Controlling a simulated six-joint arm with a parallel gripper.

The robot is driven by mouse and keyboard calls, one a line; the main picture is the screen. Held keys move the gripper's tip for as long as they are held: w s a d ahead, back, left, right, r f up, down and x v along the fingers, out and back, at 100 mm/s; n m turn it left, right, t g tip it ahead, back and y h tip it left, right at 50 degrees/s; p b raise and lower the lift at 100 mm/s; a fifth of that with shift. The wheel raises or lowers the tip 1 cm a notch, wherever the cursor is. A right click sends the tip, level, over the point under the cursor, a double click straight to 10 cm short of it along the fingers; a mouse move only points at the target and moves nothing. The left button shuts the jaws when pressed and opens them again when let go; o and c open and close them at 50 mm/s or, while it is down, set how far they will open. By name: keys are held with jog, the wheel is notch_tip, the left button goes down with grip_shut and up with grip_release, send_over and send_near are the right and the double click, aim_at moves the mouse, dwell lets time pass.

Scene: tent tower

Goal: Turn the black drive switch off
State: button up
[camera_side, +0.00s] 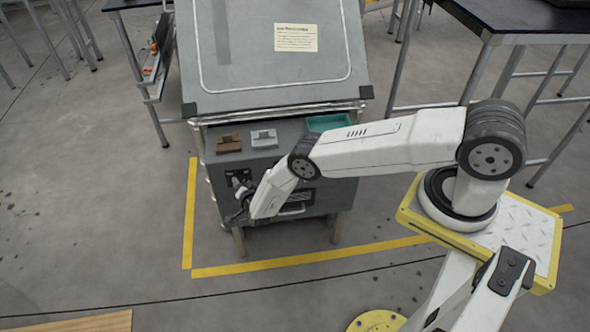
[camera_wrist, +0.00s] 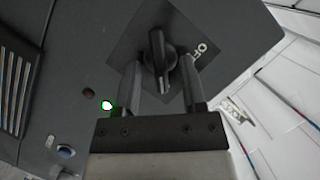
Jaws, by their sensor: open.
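The black drive switch (camera_wrist: 158,57) is a rotary knob on a dark square plate (camera_wrist: 122,38) on the grey cabinet front, with the label "OFF" beside it in the wrist view. Its handle points roughly up and down in that view. My gripper (camera_wrist: 163,88) is open, with one finger on each side of the knob's lower part. I cannot tell whether the fingers touch it. In the side view my gripper (camera_side: 240,205) is at the left of the cabinet front, and the knob is not clearly visible there.
A green-ringed light (camera_wrist: 107,105), a dark red button (camera_wrist: 89,93) and a blue button (camera_wrist: 66,152) are beside my gripper. On the cabinet ledge are a brown block (camera_side: 229,144), a grey block (camera_side: 264,138) and a teal tray (camera_side: 328,122). Yellow tape (camera_side: 300,259) marks the floor.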

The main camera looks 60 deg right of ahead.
grip_shut()
jog(key=shift+n, duration=0.4)
jog(key=shift+w+a+r+n+g+h, duration=0.1)
jog(key=shift+n+g+h, duration=0.45)
jog(key=shift+n, duration=0.45)
jog(key=shift+w+a+n+g+h, duration=0.1)
jog(key=shift+n+g+h, duration=0.2)
jog(key=shift+n+g, duration=0.55)
jog(key=shift+w+a+r+n+g+h, duration=0.1)
jog(key=shift+n+g+h, duration=0.4)
jog(key=shift+n, duration=0.65)
grip_release()
